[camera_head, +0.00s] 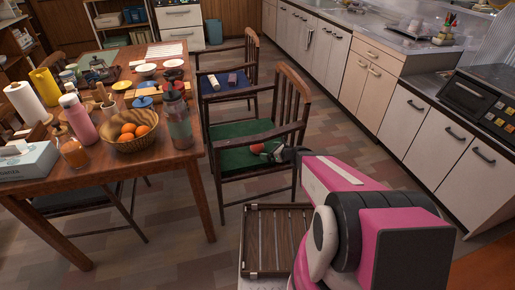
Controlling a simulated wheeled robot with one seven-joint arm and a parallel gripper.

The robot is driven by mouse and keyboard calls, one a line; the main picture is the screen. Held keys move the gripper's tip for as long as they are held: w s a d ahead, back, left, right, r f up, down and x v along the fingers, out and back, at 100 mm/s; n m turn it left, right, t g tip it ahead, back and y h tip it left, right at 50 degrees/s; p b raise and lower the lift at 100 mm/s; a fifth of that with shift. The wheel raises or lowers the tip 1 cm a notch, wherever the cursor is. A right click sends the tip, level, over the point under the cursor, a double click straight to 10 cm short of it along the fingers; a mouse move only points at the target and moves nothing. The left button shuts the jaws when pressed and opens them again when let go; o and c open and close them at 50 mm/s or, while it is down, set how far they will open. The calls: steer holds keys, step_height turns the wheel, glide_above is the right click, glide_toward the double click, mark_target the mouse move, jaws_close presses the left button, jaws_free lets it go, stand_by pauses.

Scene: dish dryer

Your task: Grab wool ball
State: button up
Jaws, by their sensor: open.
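A small orange-red ball (257,148), which looks like the wool ball, lies on the green seat (232,158) of the near wooden chair. My pink and black arm reaches forward to the chair from the lower right. My gripper (269,151) is at the ball's right side, low over the seat, with its jaws open. The fingers are small and partly hidden in this view. I cannot tell whether they touch the ball or lie around it.
The chair's back and armrest (262,134) rise close to my gripper. A cluttered wooden table (185,160) stands at left, with an orange basket (130,146). White cabinets (405,115) line the right. A slatted wooden tray (277,240) lies below my arm.

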mark_target(262, 147)
steer(key=w+a, duration=0.2)
steer(key=a, duration=0.1)
steer(key=w+a, duration=0.2)
steer(key=shift+f, duration=0.2)
steer(key=shift+s, duration=0.1)
steer(key=c, duration=0.9)
